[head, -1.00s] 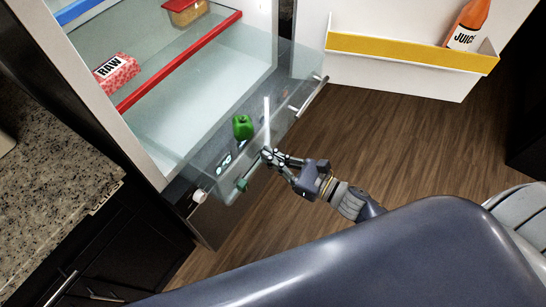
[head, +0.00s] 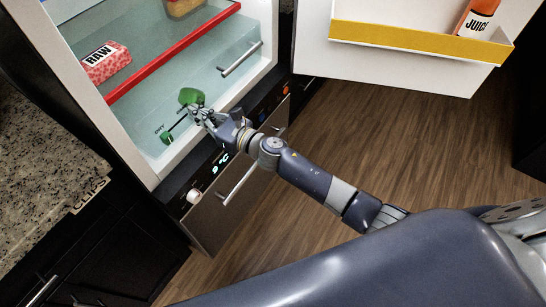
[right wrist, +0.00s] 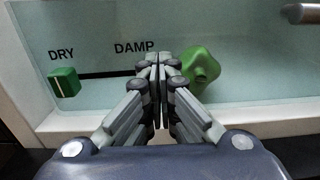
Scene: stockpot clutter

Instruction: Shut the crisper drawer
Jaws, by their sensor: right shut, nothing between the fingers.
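The crisper drawer (head: 215,92) is a clear, pale blue-green bin at the bottom of the fridge. It now sits inside the fridge opening, with its metal handle (head: 241,58) at the right. Its front carries a DRY–DAMP slider with a green knob (head: 167,138), which also shows in the right wrist view (right wrist: 64,83). A green pepper (head: 190,97) shows through the clear front, partly behind my fingers in the right wrist view (right wrist: 201,66). My right gripper (head: 196,113) is shut and empty, fingertips at the drawer front; exact contact is unclear. My left gripper is not in view.
The fridge door (head: 400,70) stands open at right, with a yellow-fronted bin holding juice (head: 478,18). Below the crisper are a 9 °C display (head: 220,161) and a lower drawer with a handle (head: 239,183). A RAW package (head: 103,62) lies inside. Wooden floor is clear.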

